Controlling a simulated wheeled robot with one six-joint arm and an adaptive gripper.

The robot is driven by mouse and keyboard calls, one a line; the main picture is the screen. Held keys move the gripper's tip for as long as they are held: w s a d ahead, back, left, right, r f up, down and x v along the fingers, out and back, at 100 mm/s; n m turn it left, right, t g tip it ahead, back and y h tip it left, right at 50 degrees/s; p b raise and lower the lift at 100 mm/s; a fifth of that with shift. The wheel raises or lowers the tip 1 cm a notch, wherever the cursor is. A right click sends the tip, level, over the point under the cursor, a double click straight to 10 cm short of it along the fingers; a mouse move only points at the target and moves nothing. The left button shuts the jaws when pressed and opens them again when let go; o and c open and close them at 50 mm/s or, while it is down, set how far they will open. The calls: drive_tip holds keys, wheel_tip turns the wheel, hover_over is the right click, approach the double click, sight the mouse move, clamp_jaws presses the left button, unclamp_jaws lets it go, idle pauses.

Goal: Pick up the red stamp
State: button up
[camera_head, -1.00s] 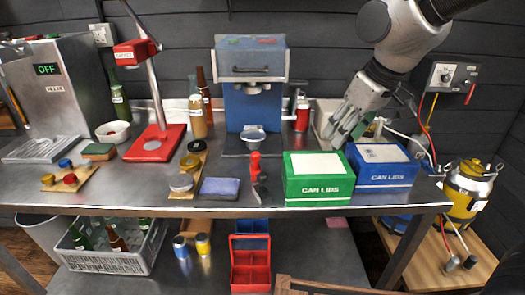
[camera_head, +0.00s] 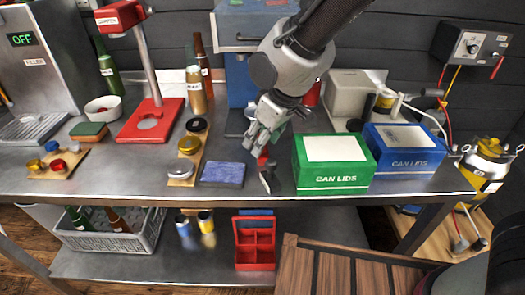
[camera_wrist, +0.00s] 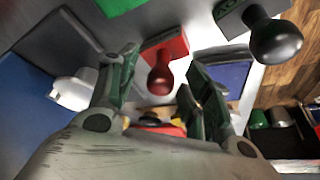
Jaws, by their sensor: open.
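The red stamp (camera_head: 264,158) stands on the steel table, left of the green can-lid box, and is partly hidden by my gripper (camera_head: 259,143) in the head view. In the wrist view, the stamp (camera_wrist: 178,47) shows its red block and dark red round knob in the space between my two fingers (camera_wrist: 161,62). My gripper is open and empty, just above and behind the stamp. A dark-knobbed stamp (camera_head: 269,181) stands just in front of the red one. It also shows at upper right in the wrist view (camera_wrist: 275,40).
The green can-lid box (camera_head: 333,165) is close on the right, with a blue box (camera_head: 402,152) beyond. A blue pad (camera_head: 222,174) lies just left of the stamps. The blue machine (camera_head: 236,75) stands behind. The table's front edge is close.

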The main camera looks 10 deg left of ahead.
drive_tip(key=shift+f, duration=0.1)
drive_tip(key=shift+c, duration=0.3)
clamp_jaws()
wheel_tip(320, 180, up, 10)
drive_tip(key=shift+r, duration=0.1)
idle(0.3)
